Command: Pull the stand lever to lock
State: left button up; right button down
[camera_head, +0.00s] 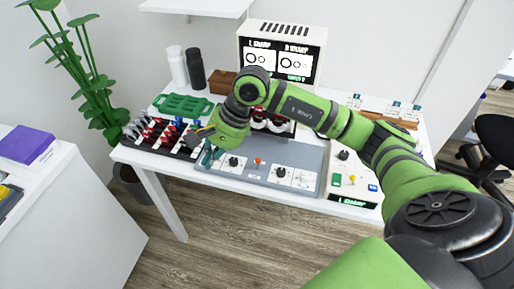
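A grey stand base (300,158) lies along the front of the white table. A small orange-red lever or knob (258,161) stands up from its middle, and I cannot tell for sure whether it is the stand lever. Black dials (281,173) sit on white plates on the base. My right arm reaches in from the right across the table. My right gripper (200,134) is small and dark at the left end of the base, away from the orange knob. Its fingers are too unclear to show open or shut. My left gripper is out of view.
A rack (158,148) of red and blue handled pieces is left of my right gripper. A green tray (183,106), a white and a black cylinder and a display box (243,40) stand behind. A control box (341,187) is at right.

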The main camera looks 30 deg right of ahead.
aim_at(258, 164)
jog(key=d+r+n+h, duration=0.1)
jog(key=d+h, duration=0.5)
jog(key=d, duration=0.8)
jog(key=shift+w+d+r, duration=0.2)
jog(key=shift+w+r, duration=0.2)
jog(key=shift+w, duration=0.05)
jog(key=f, duration=0.3)
jog(key=f+p, duration=0.1)
jog(key=f, duration=0.2)
jog(key=w+f+p, duration=0.1)
jog(key=f, duration=0.2)
jog(key=shift+w+d+f, duration=0.1)
jog(key=shift+d+f, duration=0.15)
jog(key=shift+f, duration=0.25)
jog(key=shift+d, duration=0.15)
